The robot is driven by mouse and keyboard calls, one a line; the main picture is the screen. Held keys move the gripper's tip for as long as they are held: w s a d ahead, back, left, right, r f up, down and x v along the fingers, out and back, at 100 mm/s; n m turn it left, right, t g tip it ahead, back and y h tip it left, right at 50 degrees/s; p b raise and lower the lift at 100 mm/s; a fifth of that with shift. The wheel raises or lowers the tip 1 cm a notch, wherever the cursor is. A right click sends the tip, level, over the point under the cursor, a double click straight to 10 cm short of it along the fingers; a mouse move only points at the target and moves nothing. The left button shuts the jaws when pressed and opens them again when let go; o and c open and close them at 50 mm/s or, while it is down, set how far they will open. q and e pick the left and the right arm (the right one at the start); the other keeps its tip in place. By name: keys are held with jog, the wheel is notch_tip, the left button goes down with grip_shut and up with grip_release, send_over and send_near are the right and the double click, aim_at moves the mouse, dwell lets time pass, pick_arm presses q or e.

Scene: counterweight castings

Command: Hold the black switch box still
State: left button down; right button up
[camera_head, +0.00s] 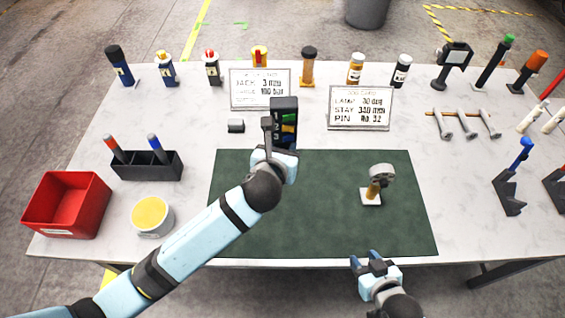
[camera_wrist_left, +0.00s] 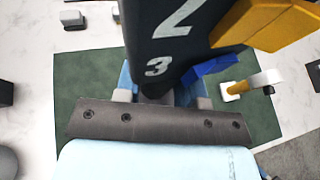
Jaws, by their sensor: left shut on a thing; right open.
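The black switch box (camera_head: 283,108) stands at the back edge of the green mat (camera_head: 310,230), with green, yellow and blue levers on its face and white numerals. My left gripper (camera_head: 275,152) is shut on its lower part. In the left wrist view the box (camera_wrist_left: 172,45) fills the upper middle, showing "2" and "3", a yellow lever (camera_wrist_left: 265,22) and a blue lever (camera_wrist_left: 212,66). The left fingers (camera_wrist_left: 160,92) are on either side of its lower end. Its base is hidden. My right gripper (camera_head: 372,262) is open and empty at the table's front edge, apart from everything.
A small stand with a grey round head (camera_head: 380,174) is on the mat's right. Two white sign cards (camera_head: 360,108) stand behind. A red bin (camera_head: 68,205), yellow-topped tub (camera_head: 152,216) and black pen holder (camera_head: 147,166) are at left. Several bottles line the back.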

pick_arm(q)
jog(key=shift+r, duration=1)
jog(key=shift+s+f+b, duration=0.2)
jog(key=shift+f+b, duration=1.55)
jog(key=shift+f, duration=2.65)
jog(key=shift+s+f+b, duration=0.15)
jog(key=shift+f+b, duration=1.6)
jog(key=shift+f, duration=2.7)
pick_arm(e)
jog(key=f, duration=0.3)
jog(key=shift+a+f+y, duration=0.3)
jog(key=shift+a+f, duration=0.1)
jog(key=shift+t, duration=0.3)
pick_arm(q)
jog(key=shift+w+f+b, duration=0.15)
jog(key=shift+f+b, duration=0.2)
jog(key=shift+f, duration=0.55)
pick_arm(e)
jog(key=shift+f, duration=0.1)
pick_arm(q)
jog(key=shift+f, duration=0.3)
